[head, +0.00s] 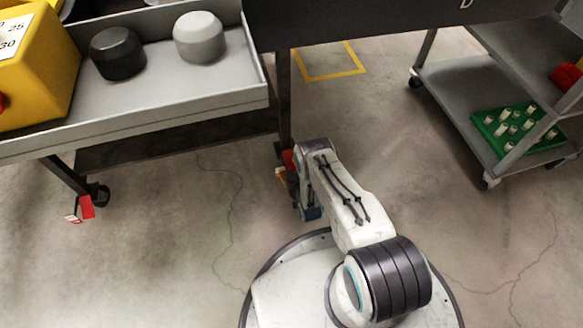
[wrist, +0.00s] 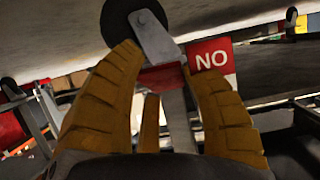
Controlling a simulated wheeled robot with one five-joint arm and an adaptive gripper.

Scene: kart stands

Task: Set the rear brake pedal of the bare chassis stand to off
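In the wrist view my gripper (wrist: 160,62) is open, its yellow-brown fingers apart. Between and beyond the fingertips is a red pedal (wrist: 162,77) below a caster's metal bracket (wrist: 156,38). I cannot tell whether the fingers touch it. A red tag (wrist: 210,59) reading "NO" in this view, possibly an upside-down "ON", is beside the right finger. The dark caster wheel (wrist: 120,20) is at the top. In the head view my arm reaches down beside a stand leg (head: 284,100); a small red part (head: 288,160) shows there. The gripper is mostly hidden by the arm.
A grey tray (head: 170,110) at left holds a black rounded part (head: 117,53), a grey one (head: 199,37) and a yellow box (head: 35,60). Another caster with a red tag (head: 87,207) stands below it. A grey cart (head: 450,85) is at right. Floor between is clear.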

